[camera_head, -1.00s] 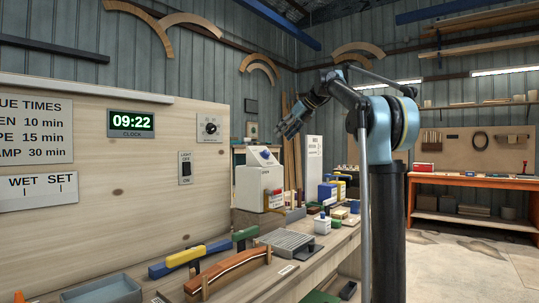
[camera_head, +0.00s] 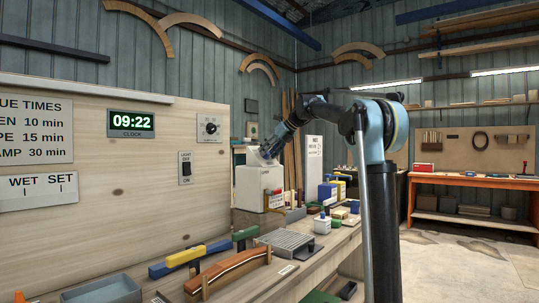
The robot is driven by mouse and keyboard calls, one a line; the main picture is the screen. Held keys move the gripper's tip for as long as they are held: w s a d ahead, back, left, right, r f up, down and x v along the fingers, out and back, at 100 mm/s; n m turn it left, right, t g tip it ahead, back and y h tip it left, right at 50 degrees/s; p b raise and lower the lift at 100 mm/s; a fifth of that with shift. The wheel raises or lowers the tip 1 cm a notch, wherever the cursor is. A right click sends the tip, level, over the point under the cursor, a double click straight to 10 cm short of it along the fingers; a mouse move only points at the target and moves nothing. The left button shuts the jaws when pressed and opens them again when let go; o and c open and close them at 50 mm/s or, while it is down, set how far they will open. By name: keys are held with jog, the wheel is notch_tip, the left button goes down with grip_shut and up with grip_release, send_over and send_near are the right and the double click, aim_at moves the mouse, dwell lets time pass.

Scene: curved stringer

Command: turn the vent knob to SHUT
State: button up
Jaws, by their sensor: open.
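A round black knob (camera_head: 210,128) sits on a small white plate on the upright wooden board. Its lettering is too small to read, so I cannot tell its setting or whether it is the vent knob. A white box (camera_head: 255,184) stands on the bench, with a sloped top that showed a blue mark before. My gripper (camera_head: 268,153) is at this box's top, to the right of and below the black knob. It is open, with nothing visible between its fingers. It partly hides the box's sloped top, and I cannot tell whether they touch.
A light switch (camera_head: 185,167) and a clock reading 09:22 (camera_head: 131,123) are on the board.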

jog(key=c, duration=1.1)
jog(key=shift+n, duration=0.3)
jog(key=n, duration=0.4)
jog(key=shift+r, duration=0.1)
jog(key=n, duration=0.4)
jog(key=shift+n+h, duration=0.3)
jog(key=shift+n, duration=0.1)
jog(key=n, duration=0.4)
jog(key=shift+n+h, duration=0.3)
jog(key=shift+n, duration=1.8)
